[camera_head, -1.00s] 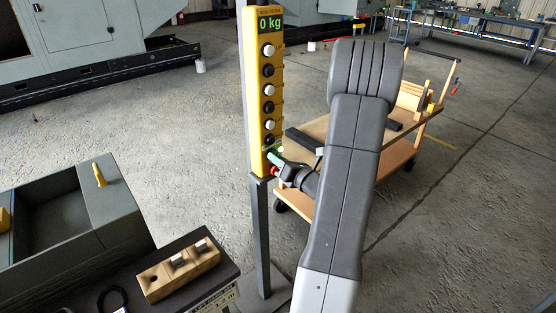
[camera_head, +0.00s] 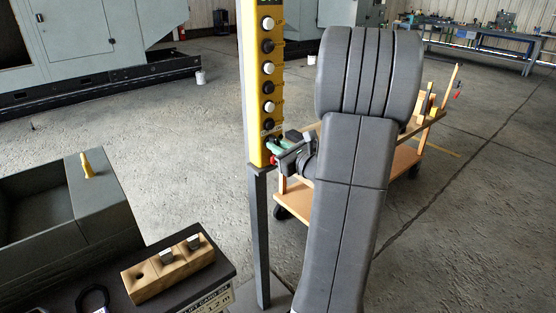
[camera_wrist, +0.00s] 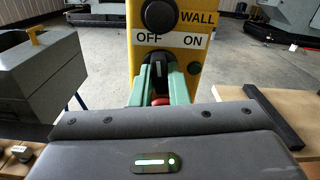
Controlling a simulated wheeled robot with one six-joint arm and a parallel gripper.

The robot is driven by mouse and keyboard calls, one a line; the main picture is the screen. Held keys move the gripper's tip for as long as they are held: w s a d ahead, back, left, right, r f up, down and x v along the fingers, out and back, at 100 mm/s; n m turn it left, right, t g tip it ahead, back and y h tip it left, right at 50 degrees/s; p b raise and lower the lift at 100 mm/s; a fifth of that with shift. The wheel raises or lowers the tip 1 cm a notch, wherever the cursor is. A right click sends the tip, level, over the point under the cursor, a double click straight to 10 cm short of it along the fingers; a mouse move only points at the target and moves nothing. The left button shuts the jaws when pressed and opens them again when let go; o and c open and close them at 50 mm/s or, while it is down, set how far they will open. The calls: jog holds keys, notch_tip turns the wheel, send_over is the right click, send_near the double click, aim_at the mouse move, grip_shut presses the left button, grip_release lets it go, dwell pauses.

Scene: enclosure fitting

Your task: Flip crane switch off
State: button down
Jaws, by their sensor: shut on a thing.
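The yellow crane control box (camera_head: 263,110) stands on a grey post, with black and white buttons in a column. In the wrist view the box (camera_wrist: 146,18) shows a label reading OFF at left and ON at right. The dark crane switch (camera_wrist: 158,72) sits under that label, between the green fingertips of my gripper (camera_wrist: 161,82). My gripper is shut on the switch; its exact angle is hard to tell. In the head view my gripper (camera_head: 282,149) is at the lower end of the box and hides the switch. A red part (camera_wrist: 160,101) shows just below the switch.
A wooden trolley (camera_head: 408,160) stands behind my arm. A wooden block with metal pegs (camera_head: 168,268) rests on a dark surface at lower left, beside a grey bin with a yellow handle (camera_head: 87,165). Open concrete floor lies behind the post.

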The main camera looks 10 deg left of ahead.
jog(key=n+b, duration=0.4)
jog(key=b, duration=0.1)
jog(key=shift+f, duration=0.15)
dwell(0.5)
jog(key=c, duration=1.4)
grip_release()
jog(key=shift+d, duration=0.1)
jog(key=v, duration=1.3)
jog(key=shift+s+d+b, duration=0.25)
jog(key=shift+s+b, duration=0.05)
